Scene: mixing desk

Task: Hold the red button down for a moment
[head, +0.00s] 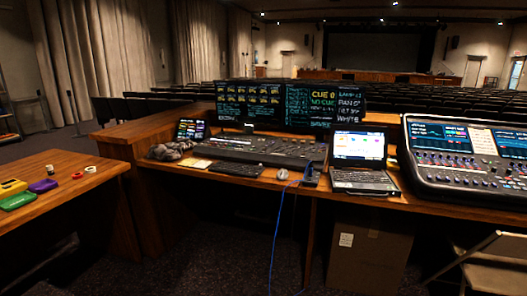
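I cannot make out a red button for certain. A small red round thing (78,175) lies on the wooden side table (70,201) at the left; it may be a roll of tape, and it is too small to tell. My gripper is not in view.
Yellow (12,187), green (18,201) and purple (43,186) things and a white roll (90,169) lie on the side table. The main desk holds a lighting console (255,150), laptop (358,160) and mixing console (465,155). A blue cable (274,235) hangs down in front. A chair (490,270) stands lower right.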

